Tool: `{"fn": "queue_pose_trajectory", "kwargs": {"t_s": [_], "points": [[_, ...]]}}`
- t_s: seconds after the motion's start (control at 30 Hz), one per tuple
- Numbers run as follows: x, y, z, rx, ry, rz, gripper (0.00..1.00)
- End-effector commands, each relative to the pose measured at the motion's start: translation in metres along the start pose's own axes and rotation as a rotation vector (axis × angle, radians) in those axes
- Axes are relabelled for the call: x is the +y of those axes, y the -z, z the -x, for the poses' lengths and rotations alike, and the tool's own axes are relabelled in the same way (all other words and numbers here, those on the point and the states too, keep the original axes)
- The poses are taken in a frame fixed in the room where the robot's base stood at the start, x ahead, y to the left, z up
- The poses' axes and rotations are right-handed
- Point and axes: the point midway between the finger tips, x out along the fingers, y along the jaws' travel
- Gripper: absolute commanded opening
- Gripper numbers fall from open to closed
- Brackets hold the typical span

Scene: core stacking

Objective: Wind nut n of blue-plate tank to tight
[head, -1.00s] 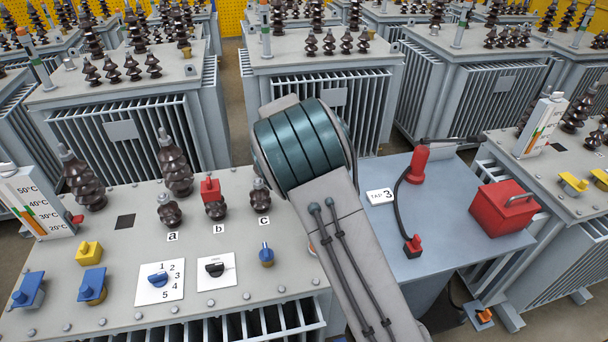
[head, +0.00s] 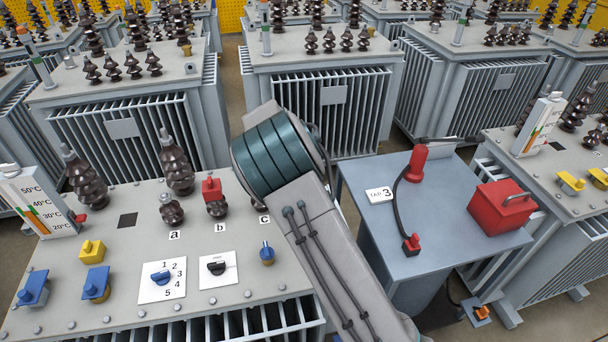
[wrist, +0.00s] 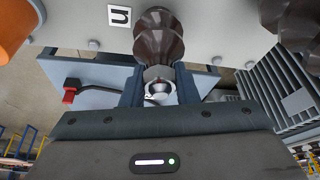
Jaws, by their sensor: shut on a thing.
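The nut (wrist: 160,88) on terminal n shows in the wrist view as a bright metal ring at the end of a dark brown ribbed bushing (wrist: 158,35). A label n (wrist: 119,16) is beside that bushing. My gripper (wrist: 159,93) is shut on the nut, with one dark blue finger on each side. The near tank (head: 120,265) has bushings marked a, b and c in the head view. My arm hides the n bushing and my gripper there. I cannot make out a blue plate.
A grey-blue table (head: 385,250) to the right holds a red box (head: 503,208), a red handle (head: 417,163) with a black cable, and a tap 3 card (head: 380,195). Other finned tanks (head: 325,95) stand behind and to the right.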

Motion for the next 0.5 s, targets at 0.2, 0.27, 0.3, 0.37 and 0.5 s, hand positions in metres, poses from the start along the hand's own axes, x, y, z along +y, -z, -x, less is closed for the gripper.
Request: {"fn": "queue_pose_trajectory", "kwargs": {"t_s": [0.2, 0.27, 0.3, 0.37, 0.5], "points": [[-0.0014, 0.0011, 0.0021, 0.002, -0.082, -0.229, 0.00], [-0.0011, 0.0009, 0.0018, 0.002, -0.105, -0.290, 0.00], [-0.0011, 0.0006, 0.0017, 0.000, -0.117, -0.323, 0.00], [-0.0009, 0.0001, 0.0010, 0.000, -0.129, -0.357, 0.00], [-0.0006, -0.0004, 0.0007, 0.000, -0.136, -0.377, 0.00]]}}
